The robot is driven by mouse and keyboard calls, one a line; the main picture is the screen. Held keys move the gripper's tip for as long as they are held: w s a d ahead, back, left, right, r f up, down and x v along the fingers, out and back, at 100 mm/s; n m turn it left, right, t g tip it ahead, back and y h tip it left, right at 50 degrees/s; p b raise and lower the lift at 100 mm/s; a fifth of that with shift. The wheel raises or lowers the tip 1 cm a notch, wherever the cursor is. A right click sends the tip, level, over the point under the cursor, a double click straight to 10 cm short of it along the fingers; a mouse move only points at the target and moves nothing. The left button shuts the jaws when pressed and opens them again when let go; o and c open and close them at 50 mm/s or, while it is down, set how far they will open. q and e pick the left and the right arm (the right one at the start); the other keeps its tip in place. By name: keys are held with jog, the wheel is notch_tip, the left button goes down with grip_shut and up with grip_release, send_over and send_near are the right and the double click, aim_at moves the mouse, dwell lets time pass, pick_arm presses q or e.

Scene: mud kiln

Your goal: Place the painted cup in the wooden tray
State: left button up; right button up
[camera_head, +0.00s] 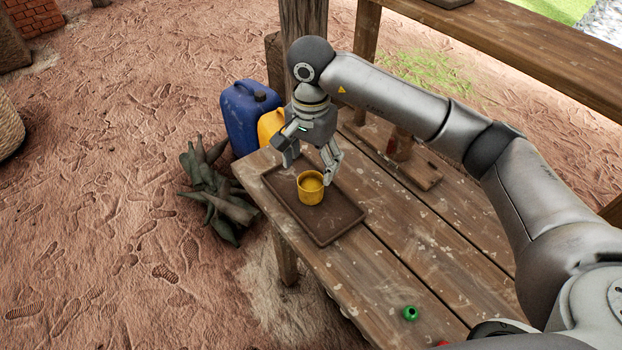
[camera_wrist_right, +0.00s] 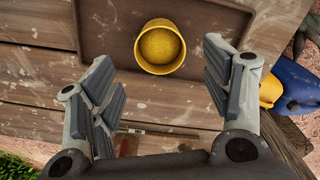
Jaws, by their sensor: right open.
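The painted cup (camera_head: 311,188) is yellow and stands upright on the dark wooden tray (camera_head: 335,228), which lies on the table. In the right wrist view the cup (camera_wrist_right: 160,48) stands inside the rim of the tray (camera_wrist_right: 222,16), with its opening facing the camera. My right gripper (camera_head: 310,170) is open just behind and above the cup. In the right wrist view its fingers (camera_wrist_right: 160,95) are spread wide with nothing between them, and the cup is beyond the fingertips, apart from them. My left gripper is not in view.
Blue (camera_head: 247,115) and yellow (camera_head: 270,125) jerrycans stand beyond the table's left end. A pile of dark pointed objects (camera_head: 215,190) lies on the ground. A small green ring-like object (camera_head: 410,313) sits on the front of the table. A board with a brown item (camera_head: 400,145) lies behind.

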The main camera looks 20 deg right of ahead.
aim_at(311, 181)
jog(key=shift+r, duration=2.4)
